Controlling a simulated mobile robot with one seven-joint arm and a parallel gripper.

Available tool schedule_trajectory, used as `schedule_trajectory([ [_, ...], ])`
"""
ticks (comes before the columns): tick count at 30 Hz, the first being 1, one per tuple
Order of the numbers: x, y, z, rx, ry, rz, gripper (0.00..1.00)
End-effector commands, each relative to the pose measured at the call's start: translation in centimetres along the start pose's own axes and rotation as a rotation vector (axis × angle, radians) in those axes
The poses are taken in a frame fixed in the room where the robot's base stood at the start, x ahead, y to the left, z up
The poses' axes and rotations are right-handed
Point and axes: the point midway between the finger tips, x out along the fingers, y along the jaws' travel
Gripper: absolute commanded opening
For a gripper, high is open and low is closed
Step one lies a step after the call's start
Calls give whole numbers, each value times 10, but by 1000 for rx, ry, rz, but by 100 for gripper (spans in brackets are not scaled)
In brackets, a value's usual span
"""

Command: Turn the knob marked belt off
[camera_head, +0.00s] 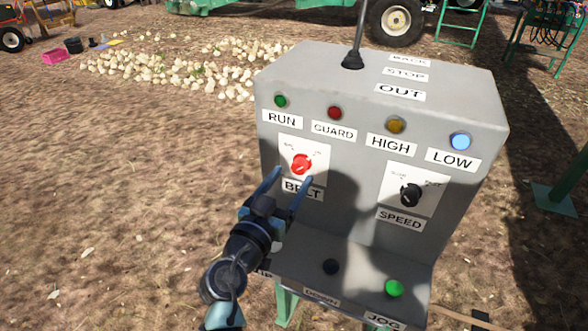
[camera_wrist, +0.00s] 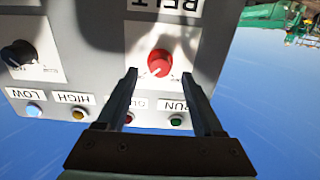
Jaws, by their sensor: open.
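A red rotary knob (camera_head: 302,164) sits on a white plate above the label BELT (camera_head: 302,190) on the grey control box (camera_head: 345,210). My gripper (camera_head: 287,180) is open, its two blue-grey fingers reaching toward the knob from below and in front. In the wrist view, which is upside down, the red knob (camera_wrist: 160,63) lies between and just beyond the fingertips of my gripper (camera_wrist: 163,78). The fingers look apart from the knob, one on each side. The small print around the knob is too small to read.
A black SPEED knob (camera_head: 410,195) is to the right on the box. Green, red, amber and blue lamps line the top. A black button (camera_head: 331,267) and a green JOG button (camera_head: 394,288) sit on the lower ledge. A lever (camera_head: 354,55) rises from the top.

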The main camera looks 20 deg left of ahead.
Motion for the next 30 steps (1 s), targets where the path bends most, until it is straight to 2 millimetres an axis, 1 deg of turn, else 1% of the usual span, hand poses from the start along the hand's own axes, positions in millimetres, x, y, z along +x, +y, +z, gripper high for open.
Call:
schedule_trajectory([
  [1,7,0,-1,0,1,2,69],
  [6,21,0,-1,-1,1,1,69],
  [10,25,0,0,0,0,1,69],
  [17,25,0,0,0,0,1,69],
  [18,25,0,0,0,0,1,65],
  [20,25,0,0,0,0,1,54],
  [21,25,0,0,0,0,1,47],
  [29,25,0,0,0,0,1,0],
  [30,25,0,0,-1,0,1,0],
])
